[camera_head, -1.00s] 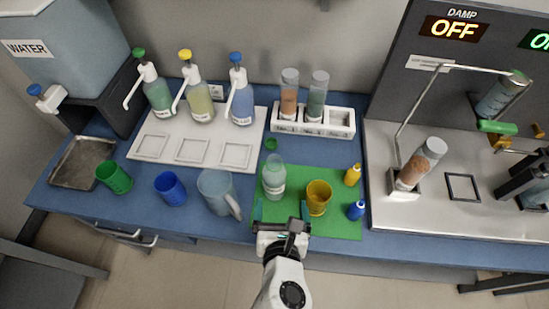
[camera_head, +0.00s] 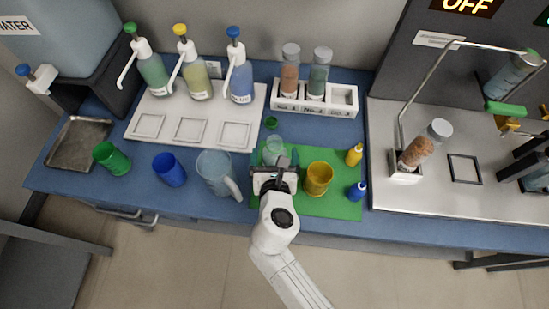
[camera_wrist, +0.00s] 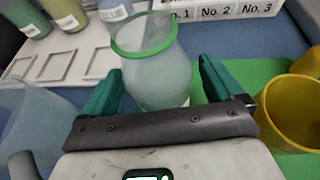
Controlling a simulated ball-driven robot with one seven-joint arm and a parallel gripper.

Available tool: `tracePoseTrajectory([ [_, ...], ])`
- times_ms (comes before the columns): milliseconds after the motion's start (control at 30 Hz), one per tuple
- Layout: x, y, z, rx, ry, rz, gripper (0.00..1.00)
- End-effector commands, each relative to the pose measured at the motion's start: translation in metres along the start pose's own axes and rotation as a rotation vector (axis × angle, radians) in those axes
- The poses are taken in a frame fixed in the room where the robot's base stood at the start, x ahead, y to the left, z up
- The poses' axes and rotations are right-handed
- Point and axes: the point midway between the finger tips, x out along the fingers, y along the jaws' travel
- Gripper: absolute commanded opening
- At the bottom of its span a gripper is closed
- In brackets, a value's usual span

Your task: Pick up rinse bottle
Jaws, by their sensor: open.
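The clear bottle with a green rim (camera_wrist: 150,62), which looks like the rinse bottle, stands upright and uncapped. In the head view its top (camera_head: 275,147) shows beyond my gripper, which hides its lower part. My gripper (camera_head: 274,168) is open and low over the green mat (camera_head: 335,207). In the wrist view its two green fingers (camera_wrist: 160,85) stand to the left and right of the bottle's body. There is a visible gap at the right finger; contact at the left is unclear.
A yellow cup (camera_head: 318,178) stands close to the right of my gripper, and a clear jug (camera_head: 215,172) to the left. A small green cap (camera_head: 271,122) lies behind the bottle. A white rack (camera_head: 340,100) with jars stands at the back.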

Motion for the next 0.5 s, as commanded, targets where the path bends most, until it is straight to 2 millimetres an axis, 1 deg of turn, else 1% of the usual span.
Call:
tracePoseTrajectory([
  [33,0.008,0.000,0.001,0.000,-0.002,-0.002,0.94],
  [133,0.016,0.000,0.001,0.000,-0.001,-0.001,0.94],
  [400,0.019,0.000,0.001,0.000,-0.001,-0.001,0.94],
  [500,0.018,0.000,0.001,0.000,-0.001,-0.001,0.85],
])
